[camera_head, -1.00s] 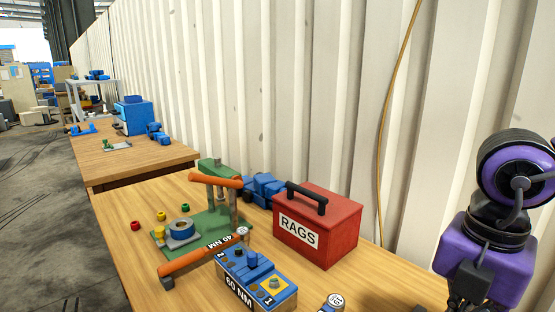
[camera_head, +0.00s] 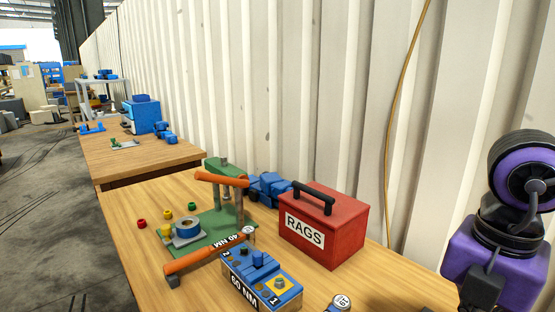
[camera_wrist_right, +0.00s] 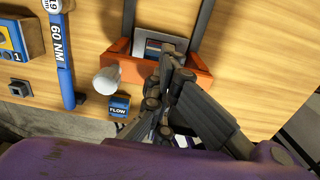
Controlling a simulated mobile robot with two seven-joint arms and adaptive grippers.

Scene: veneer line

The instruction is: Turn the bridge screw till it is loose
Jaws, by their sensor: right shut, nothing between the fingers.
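In the head view a blue block (camera_head: 257,256) marked 60 NM, 1 and 2 stands on the near bench. It has a bolt on a yellow patch (camera_head: 281,283) by mark 1. A green fixture (camera_head: 215,220) with grey posts stands behind it. An orange-handled wrench (camera_head: 203,255) marked 40 NM lies between them. I cannot tell which bolt is the bridge screw. In the right wrist view my right gripper (camera_wrist_right: 168,62) is shut and empty, over an orange-red holder (camera_wrist_right: 200,70) with a grey part. The block's edge (camera_wrist_right: 18,35) shows at the left. My left gripper is not in view.
A red RAGS box (camera_head: 322,225) stands right of the fixture. Small coloured pieces, one red (camera_head: 141,224), lie on the left. A blue wrench (camera_wrist_right: 62,60) marked 60 NM, a white cup (camera_wrist_right: 107,80) and a small FLOW box (camera_wrist_right: 119,106) lie near the right gripper.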

